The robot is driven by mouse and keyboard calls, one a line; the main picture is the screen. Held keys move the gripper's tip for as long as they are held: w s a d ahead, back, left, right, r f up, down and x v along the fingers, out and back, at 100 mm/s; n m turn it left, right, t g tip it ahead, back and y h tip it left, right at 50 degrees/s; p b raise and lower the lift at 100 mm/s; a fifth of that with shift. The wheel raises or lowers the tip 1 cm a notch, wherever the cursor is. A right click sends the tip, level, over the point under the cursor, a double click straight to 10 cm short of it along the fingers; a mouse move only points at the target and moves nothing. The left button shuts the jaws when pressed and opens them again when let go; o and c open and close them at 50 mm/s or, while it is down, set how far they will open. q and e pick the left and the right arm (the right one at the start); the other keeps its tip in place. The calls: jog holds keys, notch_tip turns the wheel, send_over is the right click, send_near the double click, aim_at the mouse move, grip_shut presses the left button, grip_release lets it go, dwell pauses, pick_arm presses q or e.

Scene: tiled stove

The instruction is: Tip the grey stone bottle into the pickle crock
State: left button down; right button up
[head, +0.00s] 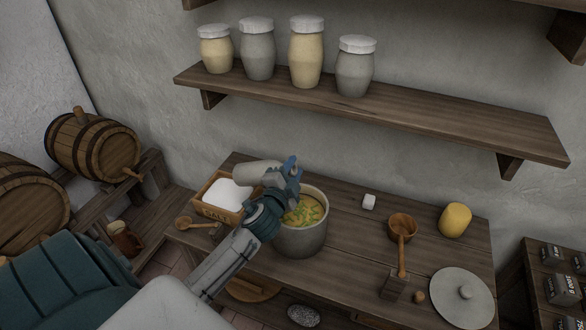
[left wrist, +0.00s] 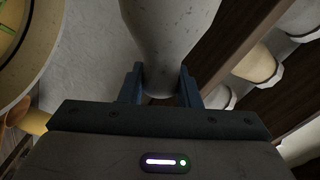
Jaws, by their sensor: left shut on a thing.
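The grey stone bottle (head: 257,173) is held up, tilted close to lying flat, its wide body pointing left. My left gripper (head: 288,172) is shut on its narrower end, above the back left rim of the pickle crock. In the left wrist view the bottle (left wrist: 172,30) sits between the two fingers. The grey pickle crock (head: 302,240) stands open on the table, with green pieces in yellowish liquid. Its rim shows at the left of the left wrist view (left wrist: 38,75). No stream from the bottle is visible. My right gripper is not in view.
A wooden box of white stuff (head: 217,214) stands left of the crock. A shelf with jars (head: 354,68) hangs above.

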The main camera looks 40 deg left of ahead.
pick_arm(q)
jog(key=shift+d+f+m+b, duration=0.1)
jog(key=shift+f+m+b, duration=0.45)
jog(key=shift+f+m, duration=0.5)
jog(key=shift+f+m+b, duration=0.5)
jog(key=shift+f+m, duration=0.15)
jog(key=shift+f, duration=0.75)
dwell(0.5)
jog(key=shift+m, duration=0.4)
jog(key=shift+d+f+m+p, duration=0.1)
jog(key=shift+d+m+p, duration=0.05)
jog(key=shift+m+p, duration=0.95)
dwell(1.0)
